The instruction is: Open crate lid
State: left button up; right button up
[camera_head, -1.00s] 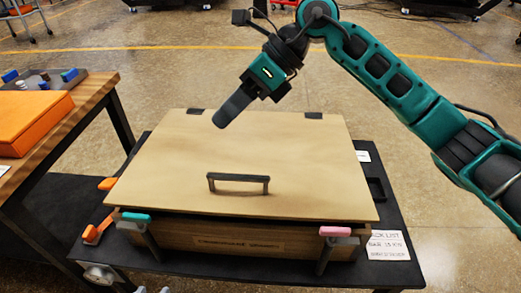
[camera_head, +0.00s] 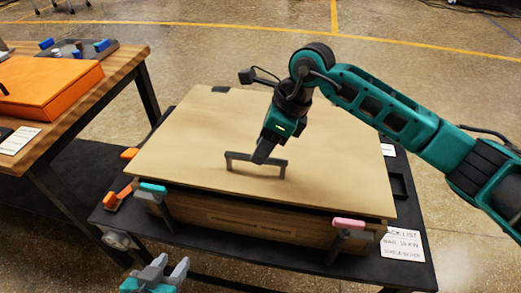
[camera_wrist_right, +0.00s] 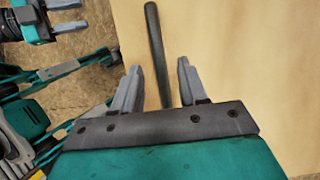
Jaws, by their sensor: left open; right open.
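The wooden crate (camera_head: 250,222) stands on a black table with its flat lid (camera_head: 200,140) down. A dark grey bar handle (camera_head: 240,157) rises near the lid's front edge; it also shows in the right wrist view (camera_wrist_right: 153,45). My left gripper (camera_head: 160,270) is open and empty, low in front of the crate's left side.
A teal-topped latch (camera_head: 152,188) and a pink-topped latch (camera_head: 348,223) are on the crate's front. An orange clip (camera_head: 118,198) lies at the left. A wooden bench with an orange case (camera_head: 55,85) stands left. A paper list (camera_head: 402,244) lies at the right.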

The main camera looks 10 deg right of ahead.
jog(key=shift+x, duration=0.85)
grip_shut()
